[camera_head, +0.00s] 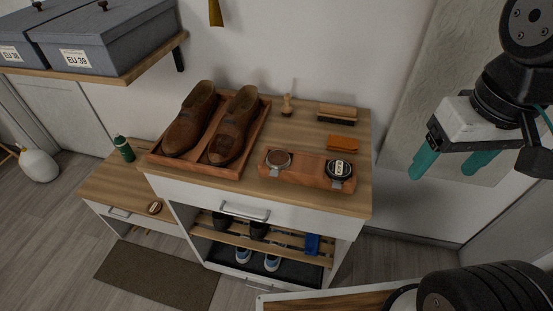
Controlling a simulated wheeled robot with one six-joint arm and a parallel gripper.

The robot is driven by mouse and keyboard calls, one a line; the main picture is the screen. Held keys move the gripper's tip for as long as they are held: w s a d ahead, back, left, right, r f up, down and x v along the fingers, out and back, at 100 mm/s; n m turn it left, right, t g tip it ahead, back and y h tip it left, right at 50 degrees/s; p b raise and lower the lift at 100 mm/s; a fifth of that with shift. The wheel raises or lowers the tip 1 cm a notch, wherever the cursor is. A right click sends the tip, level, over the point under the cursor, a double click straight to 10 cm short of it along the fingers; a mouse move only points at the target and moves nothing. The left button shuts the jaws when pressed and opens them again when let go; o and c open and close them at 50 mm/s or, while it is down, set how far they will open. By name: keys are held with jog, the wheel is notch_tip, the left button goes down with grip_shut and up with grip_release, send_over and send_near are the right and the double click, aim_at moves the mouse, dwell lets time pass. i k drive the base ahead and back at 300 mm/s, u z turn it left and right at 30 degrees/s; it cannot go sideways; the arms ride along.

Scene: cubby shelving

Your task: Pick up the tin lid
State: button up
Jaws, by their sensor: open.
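A dark round tin lid (341,170) with a pale label sits at the right end of a reddish-brown block (308,168) on the cabinet top. A round tin (279,159) with a brown face sits at the block's left end. Both seem to rest in or against the block; which exactly is too small to tell. My gripper (444,172), with two teal fingers, is open and empty. It appears in the upper right of the view, to the right of the lid and apart from it.
Brown shoes (189,122) stand in a wooden tray (205,168) on the left of the cabinet top (300,121). Behind the block are an orange block (343,143), a brush (337,114) and a small wooden-handled brush (287,105). A lower bench holds a green bottle (124,148).

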aim_at(154, 207)
jog(key=u, duration=2.55)
jog(key=i, duration=1.6)
jog(key=z, duration=0.35)
